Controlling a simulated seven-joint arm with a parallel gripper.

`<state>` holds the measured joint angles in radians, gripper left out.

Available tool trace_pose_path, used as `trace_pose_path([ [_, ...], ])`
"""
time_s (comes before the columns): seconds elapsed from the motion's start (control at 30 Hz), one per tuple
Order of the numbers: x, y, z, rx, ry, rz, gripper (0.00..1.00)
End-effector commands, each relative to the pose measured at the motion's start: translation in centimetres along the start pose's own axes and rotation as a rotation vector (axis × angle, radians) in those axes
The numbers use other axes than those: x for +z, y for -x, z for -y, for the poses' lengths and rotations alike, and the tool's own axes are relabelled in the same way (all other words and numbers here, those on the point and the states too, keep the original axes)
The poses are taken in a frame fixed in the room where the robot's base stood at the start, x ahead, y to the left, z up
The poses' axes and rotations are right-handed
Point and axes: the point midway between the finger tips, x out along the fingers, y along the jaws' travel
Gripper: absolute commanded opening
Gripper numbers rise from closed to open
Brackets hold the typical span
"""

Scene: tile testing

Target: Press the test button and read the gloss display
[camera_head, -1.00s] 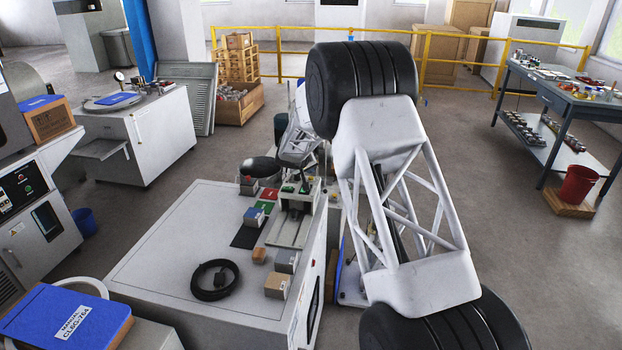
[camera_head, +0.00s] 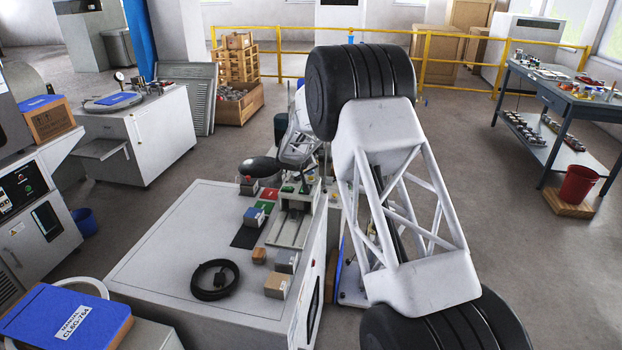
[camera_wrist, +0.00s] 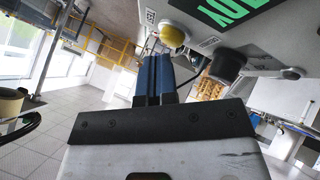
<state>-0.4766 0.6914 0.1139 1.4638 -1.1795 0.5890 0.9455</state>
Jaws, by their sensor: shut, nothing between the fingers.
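In the wrist view, my gripper (camera_wrist: 154,60) has its two blue fingers together with nothing between them. A round yellow button-like dome (camera_wrist: 175,33) stands out from a grey panel just beyond the fingertips; I cannot tell whether they touch. A black cylindrical knob (camera_wrist: 222,66) is to its right. A dark display (camera_wrist: 232,10) with large green characters is cut off by the top edge and tilted, so its full reading does not show. In the head view, the small grey tester (camera_head: 292,200) stands on the white cabinet (camera_head: 165,250), and my fingers are not clear there.
A coiled black cable (camera_head: 214,280), a cardboard-coloured block (camera_head: 277,286) and several small coloured blocks lie on the cabinet around the tester. The cabinet's left part is clear. A blue manual (camera_head: 65,318) lies at the front left. A yellow railing (camera_head: 285,52) stands behind.

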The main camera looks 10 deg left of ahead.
Motion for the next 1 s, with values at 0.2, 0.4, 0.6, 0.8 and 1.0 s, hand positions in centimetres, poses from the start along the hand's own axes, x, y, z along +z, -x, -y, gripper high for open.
trace_pose_path([
  [0.2, 0.04, -0.06, 0.04, 0.000, 0.000, 0.000, 0.00],
  [0.4, 0.12, -0.17, 0.12, 0.000, 0.000, 0.000, 0.00],
  [0.6, 0.19, -0.28, 0.20, 0.000, 0.000, 0.000, 0.00],
  [0.8, 0.27, -0.39, 0.28, 0.000, 0.001, 0.000, 0.00],
  [1.0, 0.35, -0.51, 0.36, 0.000, 0.001, 0.000, 0.00],
])
